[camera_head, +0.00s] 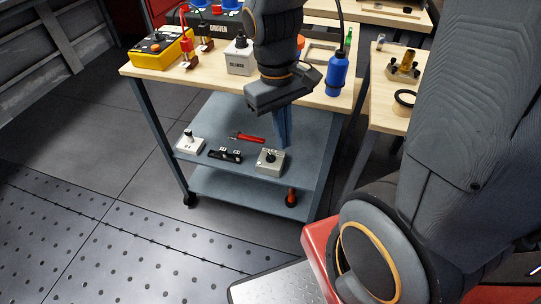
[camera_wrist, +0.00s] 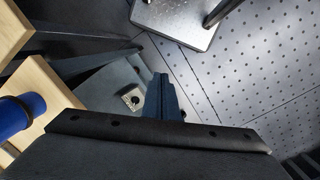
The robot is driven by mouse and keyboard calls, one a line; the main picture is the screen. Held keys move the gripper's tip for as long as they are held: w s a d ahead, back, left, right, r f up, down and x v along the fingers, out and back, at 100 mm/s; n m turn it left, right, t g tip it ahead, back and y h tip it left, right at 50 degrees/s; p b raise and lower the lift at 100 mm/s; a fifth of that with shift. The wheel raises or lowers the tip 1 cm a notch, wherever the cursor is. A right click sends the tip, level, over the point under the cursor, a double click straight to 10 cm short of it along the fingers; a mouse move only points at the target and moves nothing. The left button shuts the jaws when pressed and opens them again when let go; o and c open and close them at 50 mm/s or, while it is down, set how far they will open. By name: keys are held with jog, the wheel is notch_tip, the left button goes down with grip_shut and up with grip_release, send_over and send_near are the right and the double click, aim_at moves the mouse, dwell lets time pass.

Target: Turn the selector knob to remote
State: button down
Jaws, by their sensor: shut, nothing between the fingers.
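A small grey box with a round black knob (camera_head: 269,156) on top sits on the blue-grey middle shelf of the cart; it also shows in the wrist view (camera_wrist: 134,98). The lettering around the knob is too small to read, so I cannot tell its setting. My gripper (camera_head: 284,143) points down with its fingers shut and empty. The fingertips are close to the box, above and slightly to its right in the head view, and seem apart from it. In the wrist view the shut fingers (camera_wrist: 160,82) are just right of the box.
On the shelf, a white box with a knob (camera_head: 190,143), a black bar part (camera_head: 225,155) and a red-handled tool (camera_head: 247,138) lie left.

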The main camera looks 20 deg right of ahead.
jog(key=w+a+f+n+g+h+b, duration=0.1)
jog(key=w+a+f+n+h+b, duration=0.15)
jog(key=w+f+n+b, duration=0.45)
jog(key=w+a+f+n+h+b, duration=0.2)
jog(key=w+f+n+h+b, duration=0.15)
jog(key=f, duration=0.65)
jog(key=n+t+h+b, duration=0.4)
jog(key=n+h+b, duration=0.1)
jog(key=n+b, duration=0.25)
send_near(260, 159)
jog(key=shift+m, duration=0.4)
jog(key=d+b, duration=0.1)
jog(key=d, duration=0.1)
jog(key=d+b, duration=0.1)
jog(key=d, duration=0.1)
jog(key=d+f+b, duration=0.1)
jog(key=d, duration=0.1)
jog(key=shift+s+d, duration=0.15)
jog(key=shift+d, duration=0.95)
